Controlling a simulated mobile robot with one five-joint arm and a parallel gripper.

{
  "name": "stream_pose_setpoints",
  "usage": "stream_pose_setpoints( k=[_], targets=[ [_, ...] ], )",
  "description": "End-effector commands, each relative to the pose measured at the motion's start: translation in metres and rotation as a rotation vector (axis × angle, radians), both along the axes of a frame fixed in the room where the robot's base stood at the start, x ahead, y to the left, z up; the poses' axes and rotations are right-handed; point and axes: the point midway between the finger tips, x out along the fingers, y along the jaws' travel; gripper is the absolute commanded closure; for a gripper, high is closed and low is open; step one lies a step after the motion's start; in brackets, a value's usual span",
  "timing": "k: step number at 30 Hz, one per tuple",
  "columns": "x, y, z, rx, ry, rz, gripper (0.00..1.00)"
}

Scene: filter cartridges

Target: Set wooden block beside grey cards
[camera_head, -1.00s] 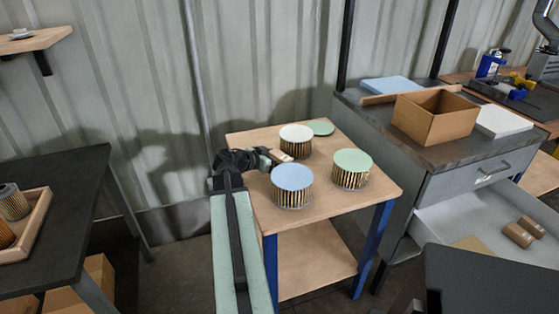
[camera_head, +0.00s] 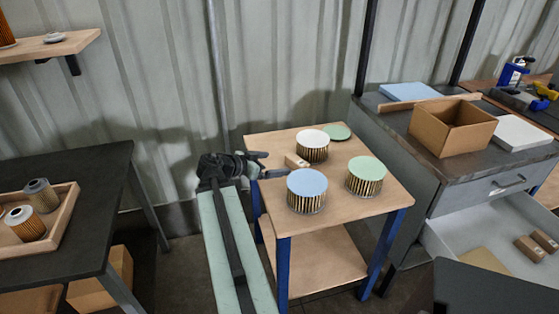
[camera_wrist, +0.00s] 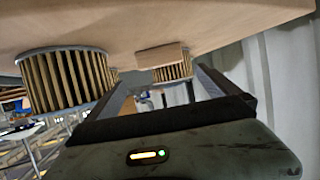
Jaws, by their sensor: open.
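A small tan block (camera_head: 296,161), which looks like the wooden block, sits on the small wooden-topped table (camera_head: 262,142), just left of the white-topped pleated filter cartridge (camera_head: 312,150). My gripper (camera_head: 270,164) is open and empty left of the block, with a small gap between them. In the wrist view, which is upside down, the block (camera_wrist: 162,55) shows beyond and between my two fingers (camera_wrist: 160,95), in front of a pleated cartridge (camera_wrist: 175,72). I cannot make out any grey cards in these views.
A blue-topped cartridge (camera_head: 307,190) and a green-topped one (camera_head: 366,176) stand close on the same table. A flat green disc (camera_head: 337,132) lies at its back. A bench with a cardboard box (camera_head: 452,126) and open drawer (camera_head: 490,248) is at right; a dark table (camera_head: 60,180) is at left.

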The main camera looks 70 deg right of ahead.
Motion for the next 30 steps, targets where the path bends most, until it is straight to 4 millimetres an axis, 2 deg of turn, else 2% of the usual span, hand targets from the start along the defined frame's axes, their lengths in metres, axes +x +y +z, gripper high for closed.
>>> stream_pose_setpoints(
  k=[3, 8, 11, 17, 22, 30],
  targets=[
    [-0.001, -0.003, -0.002, 0.0, 0.0, -0.001, 0.0],
    [-0.018, -0.041, -0.014, 0.0, -0.002, -0.004, 0.0],
    [-0.018, -0.041, -0.012, 0.0, -0.001, 0.0, 0.0],
    [-0.028, -0.059, -0.023, 0.0, -0.002, -0.002, 0.0],
    [-0.031, -0.064, -0.024, 0.0, -0.002, -0.002, 0.0],
    [-0.05, -0.099, -0.043, -0.001, -0.001, -0.003, 0.0]
  ],
)
